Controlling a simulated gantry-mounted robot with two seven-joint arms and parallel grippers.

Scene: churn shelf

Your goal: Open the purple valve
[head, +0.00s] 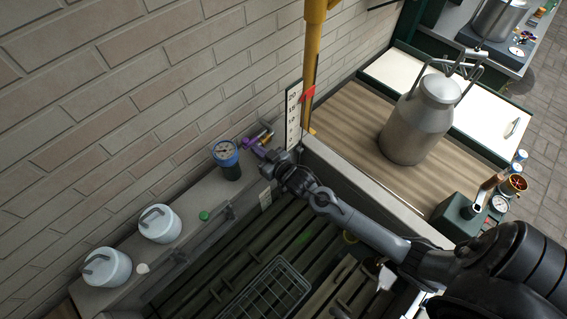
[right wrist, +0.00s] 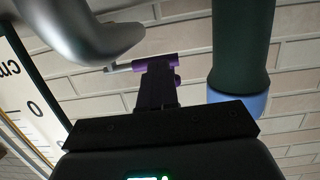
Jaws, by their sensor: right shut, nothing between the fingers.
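The purple valve (head: 249,141) sits by the brick wall, just right of the blue-topped gauge, partly hidden by my right gripper in the head view. In the right wrist view the valve (right wrist: 160,62) shows as a purple body with a small grey lever pointing left. My right gripper (head: 266,154) reaches in from the right, close to the valve. Its dark fingers (right wrist: 156,88) are shut and empty, with their tips in front of the purple body. Whether they touch it I cannot tell. My left gripper is not in view.
The gauge (head: 226,158) with a blue rim stands left of the valve. A numbered scale (head: 293,116) and a yellow post (head: 313,60) rise at its right. Two white lidded pots (head: 159,224) stand on the ledge. A metal churn (head: 420,118) stands on the wooden surface.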

